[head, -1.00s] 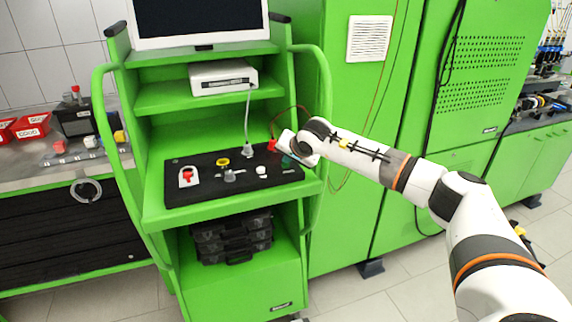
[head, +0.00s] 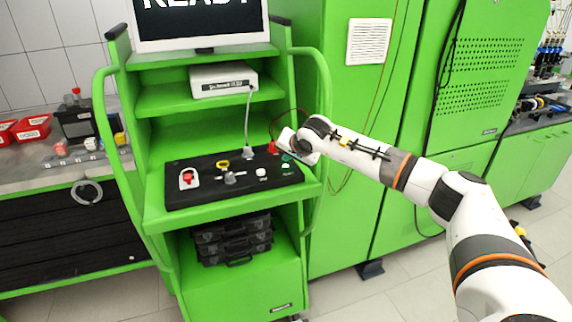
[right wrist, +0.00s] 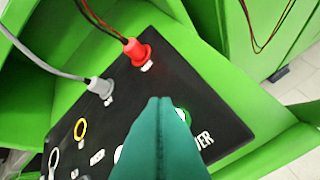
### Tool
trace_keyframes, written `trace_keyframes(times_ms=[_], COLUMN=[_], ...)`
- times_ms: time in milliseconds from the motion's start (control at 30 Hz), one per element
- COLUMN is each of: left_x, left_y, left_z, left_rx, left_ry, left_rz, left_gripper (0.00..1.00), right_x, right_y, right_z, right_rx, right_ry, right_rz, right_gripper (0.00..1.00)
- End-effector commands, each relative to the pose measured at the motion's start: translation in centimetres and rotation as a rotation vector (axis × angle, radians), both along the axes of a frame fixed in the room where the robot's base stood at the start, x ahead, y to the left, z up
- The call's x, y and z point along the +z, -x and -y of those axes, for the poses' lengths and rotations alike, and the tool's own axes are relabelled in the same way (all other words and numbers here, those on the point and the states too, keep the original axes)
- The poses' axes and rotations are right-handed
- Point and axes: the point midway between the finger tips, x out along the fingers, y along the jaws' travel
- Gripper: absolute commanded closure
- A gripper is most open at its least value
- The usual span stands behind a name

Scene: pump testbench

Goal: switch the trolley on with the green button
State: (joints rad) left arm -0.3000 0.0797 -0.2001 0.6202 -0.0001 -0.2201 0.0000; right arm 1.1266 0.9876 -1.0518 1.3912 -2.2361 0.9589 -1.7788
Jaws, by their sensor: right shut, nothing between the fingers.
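The green button (right wrist: 183,115) glows on the trolley's black panel (head: 215,190), above a partly hidden label ending in "WER". My right gripper (right wrist: 160,100), with teal fingers, is shut and empty. In the wrist view its tips lie just beside the button and cover part of it; a small gap or contact cannot be told. In the head view the right gripper (head: 289,157) is over the panel's right end. The trolley's monitor (head: 200,22) is lit and reads "READY", its top cut off. My left gripper is not in view.
The green trolley handle (head: 325,110) rises close to my right wrist. Tall green cabinets stand to the right.

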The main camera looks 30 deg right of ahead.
Motion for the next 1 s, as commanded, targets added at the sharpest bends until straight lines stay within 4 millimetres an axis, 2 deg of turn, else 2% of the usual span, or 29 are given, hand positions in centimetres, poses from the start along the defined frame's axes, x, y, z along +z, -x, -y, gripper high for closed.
trace_keyframes(times_ms=[267, 800, 1000], left_x=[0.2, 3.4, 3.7], left_y=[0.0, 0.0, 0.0], left_z=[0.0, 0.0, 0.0], left_rx=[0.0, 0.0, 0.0], left_ry=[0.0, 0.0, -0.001], left_rz=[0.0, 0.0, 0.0], left_gripper=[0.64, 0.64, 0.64], right_x=[0.2, 5.4, 6.0], right_y=[0.0, 0.0, 0.0], right_z=[0.0, 0.0, 0.0], right_rx=[0.0, 0.001, 0.001], right_ry=[0.0, 0.0, 0.001], right_rz=[0.0, 0.001, 0.0], right_gripper=[1.0, 1.0, 1.0])
